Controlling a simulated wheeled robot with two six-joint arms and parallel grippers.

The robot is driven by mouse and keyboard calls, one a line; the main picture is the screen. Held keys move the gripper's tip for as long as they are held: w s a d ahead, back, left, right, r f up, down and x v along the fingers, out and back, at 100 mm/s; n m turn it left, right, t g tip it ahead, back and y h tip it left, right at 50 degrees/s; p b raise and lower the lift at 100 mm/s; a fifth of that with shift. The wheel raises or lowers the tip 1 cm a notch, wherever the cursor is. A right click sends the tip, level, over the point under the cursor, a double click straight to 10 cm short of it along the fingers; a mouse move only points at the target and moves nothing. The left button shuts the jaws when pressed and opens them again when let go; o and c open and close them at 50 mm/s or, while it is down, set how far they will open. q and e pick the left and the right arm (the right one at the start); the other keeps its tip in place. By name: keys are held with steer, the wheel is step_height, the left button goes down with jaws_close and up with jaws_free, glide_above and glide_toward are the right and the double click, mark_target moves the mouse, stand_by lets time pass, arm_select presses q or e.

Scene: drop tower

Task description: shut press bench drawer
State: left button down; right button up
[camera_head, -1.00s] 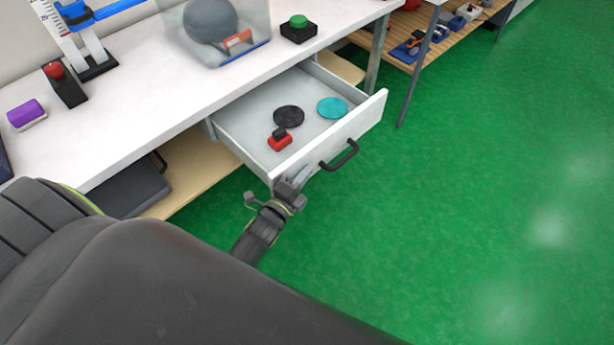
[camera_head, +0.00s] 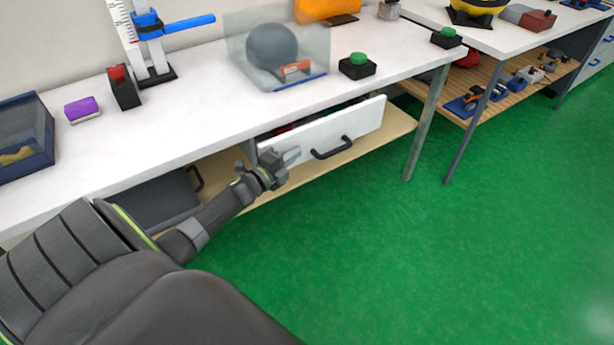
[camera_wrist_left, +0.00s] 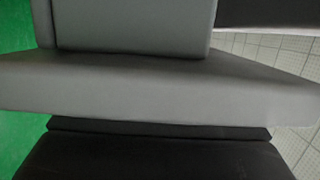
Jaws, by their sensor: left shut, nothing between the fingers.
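The press bench drawer (camera_head: 358,125) has a white front with a dark bar handle (camera_head: 332,152). It sits below the white bench top and is open by a small gap, with a little of its contents showing above the front. My left gripper (camera_head: 290,157) is shut and empty at the left end of the drawer front, left of the handle. It looks in contact with the front, but I cannot be sure. The left wrist view shows mostly the grey gripper fingers (camera_wrist_left: 130,85) close up, which hide most of the drawer there. My right gripper is not in view.
The bench top (camera_head: 200,130) carries a clear case with a grey ball (camera_head: 272,47), a green button box (camera_head: 357,66) and a red switch (camera_head: 123,88). A dark case (camera_head: 155,205) lies on the lower shelf. The green floor (camera_head: 440,260) in front is clear.

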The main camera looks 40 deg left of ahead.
arm_select(q)
steer(key=a, duration=0.2)
steer(key=w+a+b, duration=0.1)
steer(key=shift+w+a+f, duration=0.1)
steer(key=shift+w+a, duration=0.05)
steer(key=shift+a, duration=0.25)
steer(key=shift+w+a+r, duration=0.1)
steer(key=shift+a+r, duration=0.05)
steer(key=shift+r, duration=0.05)
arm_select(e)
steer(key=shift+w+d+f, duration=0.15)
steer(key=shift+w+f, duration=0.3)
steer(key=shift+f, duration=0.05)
